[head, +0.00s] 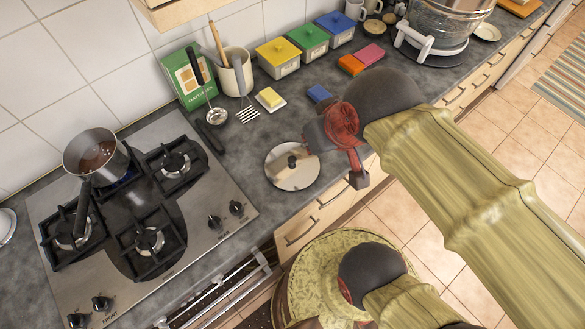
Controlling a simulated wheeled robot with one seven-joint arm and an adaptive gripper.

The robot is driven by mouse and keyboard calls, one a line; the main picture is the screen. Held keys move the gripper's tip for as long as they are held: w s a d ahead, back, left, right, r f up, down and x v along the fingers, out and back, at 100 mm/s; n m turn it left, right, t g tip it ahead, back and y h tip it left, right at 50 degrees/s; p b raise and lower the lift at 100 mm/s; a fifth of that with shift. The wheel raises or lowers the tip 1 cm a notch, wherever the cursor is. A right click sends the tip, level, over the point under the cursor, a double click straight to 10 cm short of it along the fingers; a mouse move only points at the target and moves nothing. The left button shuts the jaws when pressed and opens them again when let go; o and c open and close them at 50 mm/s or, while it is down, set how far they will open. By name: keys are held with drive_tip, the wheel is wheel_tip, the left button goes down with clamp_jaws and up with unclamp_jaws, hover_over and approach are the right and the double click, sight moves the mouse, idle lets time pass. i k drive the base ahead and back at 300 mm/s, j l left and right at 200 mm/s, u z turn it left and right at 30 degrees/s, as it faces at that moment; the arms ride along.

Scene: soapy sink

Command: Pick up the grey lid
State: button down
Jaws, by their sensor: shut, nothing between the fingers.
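The grey lid (282,178) is a round, shiny disc with a dark knob in its middle. It lies flat on the dark countertop, right of the stove and near the counter's front edge. My gripper (358,181) is shut and empty, pointing down to the right of the lid. It looks raised above the counter's front edge and apart from the lid. The lid is almost fully in sight; my wrist comes close to its right rim in the picture.
The gas stove (205,245) holds a saucepan (97,158) at the left. Behind the lid are a butter dish (271,99), a ladle (213,114), a utensil crock (235,72) and a green box (190,80). Blue (318,93) and orange (351,64) sponges lie farther right.

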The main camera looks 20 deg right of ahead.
sight(289, 166)
drive_tip(key=u, duration=1.35)
drive_tip(key=k+l+z, duration=0.15)
drive_tip(key=z, duration=0.3)
drive_tip(key=l+z, duration=0.4)
drive_tip(key=k+j, duration=0.05)
